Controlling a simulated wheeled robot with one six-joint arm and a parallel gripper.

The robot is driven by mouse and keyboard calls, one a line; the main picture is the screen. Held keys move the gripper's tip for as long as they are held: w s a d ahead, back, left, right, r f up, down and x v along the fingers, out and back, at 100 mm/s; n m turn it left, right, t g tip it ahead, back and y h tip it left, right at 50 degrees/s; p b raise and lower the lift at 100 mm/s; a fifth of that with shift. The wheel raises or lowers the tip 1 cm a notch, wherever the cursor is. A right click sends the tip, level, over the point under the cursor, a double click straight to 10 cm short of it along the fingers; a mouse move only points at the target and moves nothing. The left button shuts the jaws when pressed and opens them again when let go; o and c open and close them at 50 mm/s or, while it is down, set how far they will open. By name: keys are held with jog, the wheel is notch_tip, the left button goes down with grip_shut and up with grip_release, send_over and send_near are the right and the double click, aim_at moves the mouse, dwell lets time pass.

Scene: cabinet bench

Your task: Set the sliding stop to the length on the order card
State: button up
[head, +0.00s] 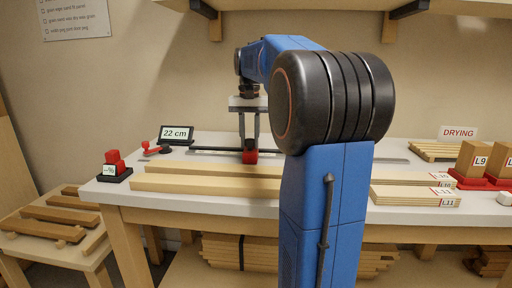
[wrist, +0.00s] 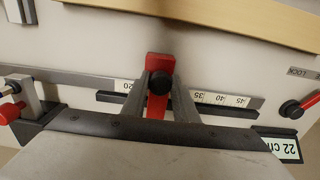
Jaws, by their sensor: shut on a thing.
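The order card (head: 175,133) reads 22 cm on a dark stand at the back left of the bench. It also shows upside down in the wrist view (wrist: 281,148). The sliding stop (head: 250,157) is a red block on the dark rail, with a black knob in the wrist view (wrist: 160,65). My gripper (head: 249,138) reaches down from above and is shut on the stop, a finger on each side in the wrist view (wrist: 160,95). The white scale (wrist: 222,99) shows 20, 35, 40 and 45; the fingers and stop hide the part between 20 and 35.
A red lever (wrist: 298,104) with a black knob sits by a LOCK label (wrist: 303,73). Long wooden boards (head: 205,184) lie along the bench front. A red block on a black base (head: 114,170) stands at the left corner. Labelled boards (head: 415,195) lie at right.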

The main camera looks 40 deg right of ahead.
jog(key=shift+w+a, duration=1.65)
jog(key=shift+w, duration=0.35)
jog(key=shift+w+a, duration=2.3)
jog(key=shift+w, duration=0.2)
jog(key=shift+w+a, duration=2.05)
jog(key=shift+w, duration=0.2)
jog(key=o, duration=0.8)
jog(key=shift+o, duration=0.2)
